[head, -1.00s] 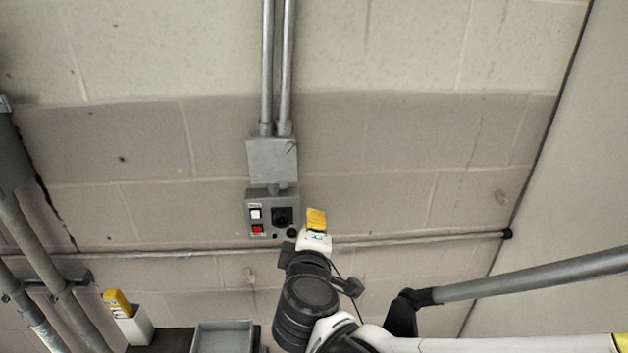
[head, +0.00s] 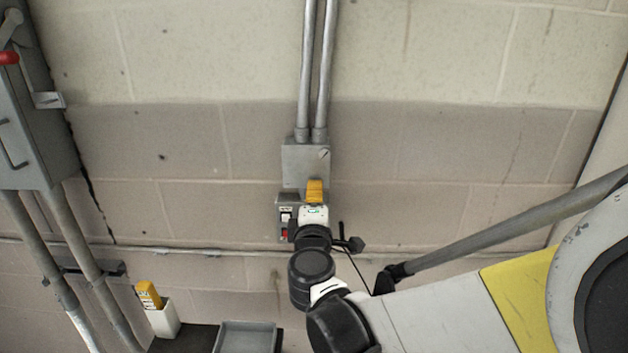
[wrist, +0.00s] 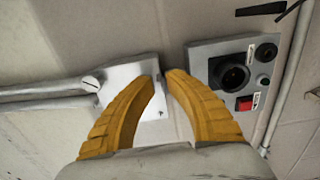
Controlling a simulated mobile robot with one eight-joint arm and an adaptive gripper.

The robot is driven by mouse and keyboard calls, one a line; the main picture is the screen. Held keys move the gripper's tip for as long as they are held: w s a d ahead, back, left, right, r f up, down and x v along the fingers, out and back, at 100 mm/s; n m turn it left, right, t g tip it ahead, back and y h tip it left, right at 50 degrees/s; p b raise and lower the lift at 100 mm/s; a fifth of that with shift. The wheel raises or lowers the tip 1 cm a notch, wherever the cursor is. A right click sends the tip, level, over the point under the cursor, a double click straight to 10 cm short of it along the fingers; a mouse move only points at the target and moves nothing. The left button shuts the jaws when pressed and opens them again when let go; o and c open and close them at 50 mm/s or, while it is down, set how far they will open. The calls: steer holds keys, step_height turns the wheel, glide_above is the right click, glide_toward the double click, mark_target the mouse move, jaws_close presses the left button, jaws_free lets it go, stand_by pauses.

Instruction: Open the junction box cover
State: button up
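The junction box with its flat grey cover (head: 303,160) is on the wall below two conduits in the head view. A round slotted screw (head: 323,153) is near its upper right corner. The cover lies flat on the box. My gripper (head: 315,184) has yellow fingers and overlaps the box's lower edge in the head view. In the wrist view my gripper (wrist: 160,76) shows a narrow empty gap between its fingertips. Whether a finger touches the cover is unclear.
A control box (wrist: 228,72) with a black round knob and a red switch (wrist: 245,104) is close to the right finger. A disconnect box (head: 28,130) with a red handle is at the left. A grey tray (head: 246,338) and a yellow meter (head: 149,294) are below.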

steer(key=shift+w, duration=0.3)
jaws_close()
